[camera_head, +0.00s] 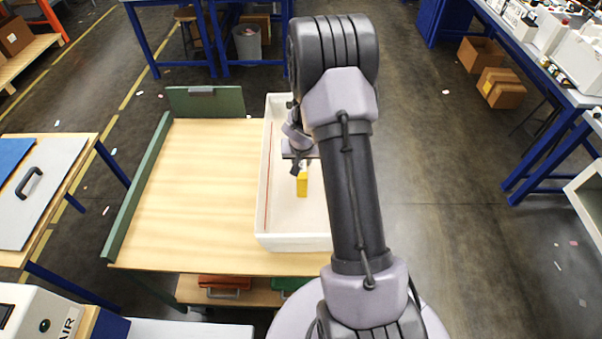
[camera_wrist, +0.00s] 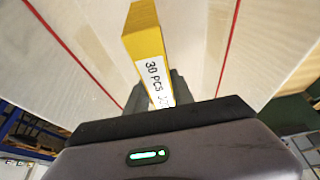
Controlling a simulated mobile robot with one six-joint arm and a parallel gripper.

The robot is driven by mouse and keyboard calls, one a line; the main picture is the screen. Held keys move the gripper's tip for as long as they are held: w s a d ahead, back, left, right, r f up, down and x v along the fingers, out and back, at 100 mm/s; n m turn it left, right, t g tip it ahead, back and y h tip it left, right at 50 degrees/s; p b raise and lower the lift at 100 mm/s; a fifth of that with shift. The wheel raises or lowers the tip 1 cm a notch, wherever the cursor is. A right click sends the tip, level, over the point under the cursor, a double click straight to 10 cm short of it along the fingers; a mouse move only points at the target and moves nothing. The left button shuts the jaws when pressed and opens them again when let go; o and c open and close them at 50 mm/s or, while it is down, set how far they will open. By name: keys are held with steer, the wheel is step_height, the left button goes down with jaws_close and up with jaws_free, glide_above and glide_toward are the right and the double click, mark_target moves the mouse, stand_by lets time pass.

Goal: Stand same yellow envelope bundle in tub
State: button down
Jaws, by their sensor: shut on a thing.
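The yellow envelope bundle (camera_head: 302,184) is held in my gripper (camera_head: 301,168) inside the white tub (camera_head: 292,243). In the head view it looks roughly upright, and my arm hides part of the tub. In the wrist view the bundle (camera_wrist: 146,38) stands out from between the fingers of my gripper (camera_wrist: 158,92), with a white label reading "30 PCS" near the grip. The gripper is shut on it. I cannot tell whether the bundle's lower end touches the tub floor.
The tub stands on a wooden table (camera_head: 203,190) with a green rail (camera_head: 140,190) at left and a green panel (camera_head: 206,101) at the back. The tabletop left of the tub is clear. Red lines (camera_wrist: 75,52) run along the tub's inner walls.

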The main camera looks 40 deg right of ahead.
step_height(320, 180, down, 2)
steer(key=shift+f+b, duration=0.1)
steer(key=shift+b, duration=0.2)
steer(key=shift+r, duration=0.2)
steer(key=shift+f, duration=0.15)
steer(key=c, duration=1.5)
jaws_free()
steer(key=shift+f, duration=0.1)
steer(key=o, duration=0.4)
